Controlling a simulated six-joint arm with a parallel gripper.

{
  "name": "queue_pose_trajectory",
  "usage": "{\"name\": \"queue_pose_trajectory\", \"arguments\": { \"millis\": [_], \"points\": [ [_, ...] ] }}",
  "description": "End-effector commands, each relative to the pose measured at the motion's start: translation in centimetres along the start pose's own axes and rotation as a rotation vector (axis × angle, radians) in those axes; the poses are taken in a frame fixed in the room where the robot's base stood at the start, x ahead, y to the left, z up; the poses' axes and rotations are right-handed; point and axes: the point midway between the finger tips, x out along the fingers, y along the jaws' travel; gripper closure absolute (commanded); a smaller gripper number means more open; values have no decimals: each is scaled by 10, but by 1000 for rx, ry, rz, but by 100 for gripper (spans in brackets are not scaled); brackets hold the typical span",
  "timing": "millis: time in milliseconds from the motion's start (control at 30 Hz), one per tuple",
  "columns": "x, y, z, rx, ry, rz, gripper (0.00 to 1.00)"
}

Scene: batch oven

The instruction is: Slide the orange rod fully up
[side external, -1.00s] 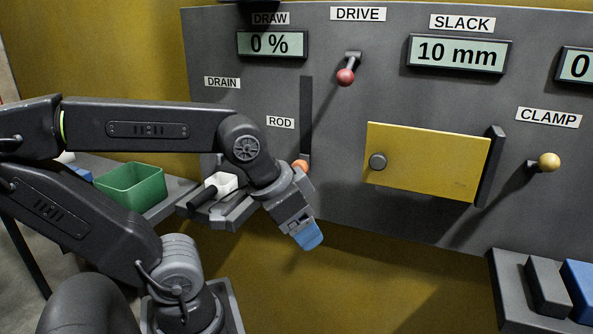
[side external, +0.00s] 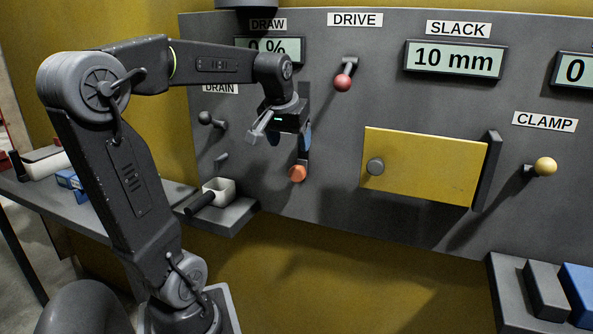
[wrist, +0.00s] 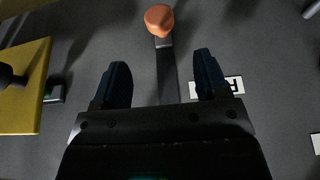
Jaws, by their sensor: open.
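The orange rod knob (side external: 297,173) sits at the lower end of its dark vertical slot on the grey panel (side external: 400,220). In the wrist view the orange knob (wrist: 159,19) shows at the top, beyond and roughly between my fingertips. My gripper (side external: 278,143) is open and empty, above the knob and in front of the slot, with the fingers apart from the knob. In the wrist view its two dark blue fingers (wrist: 160,72) are spread on either side of the slot.
The DRIVE lever with a red ball (side external: 343,83) stands right of the slot, above a yellow door (side external: 415,168). The DRAIN lever (side external: 206,119) is close on the left.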

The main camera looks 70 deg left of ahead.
Motion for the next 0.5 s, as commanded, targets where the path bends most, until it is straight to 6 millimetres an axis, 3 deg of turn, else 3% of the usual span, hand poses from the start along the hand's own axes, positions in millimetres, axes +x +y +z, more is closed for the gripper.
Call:
{"name": "queue_pose_trajectory", "arguments": {
  "millis": [300, 500],
  "points": [
    [67, 0, 1, 1, -5, 0, 32],
    [93, 0, 1, 2, -3, 0, 32]
  ]
}}
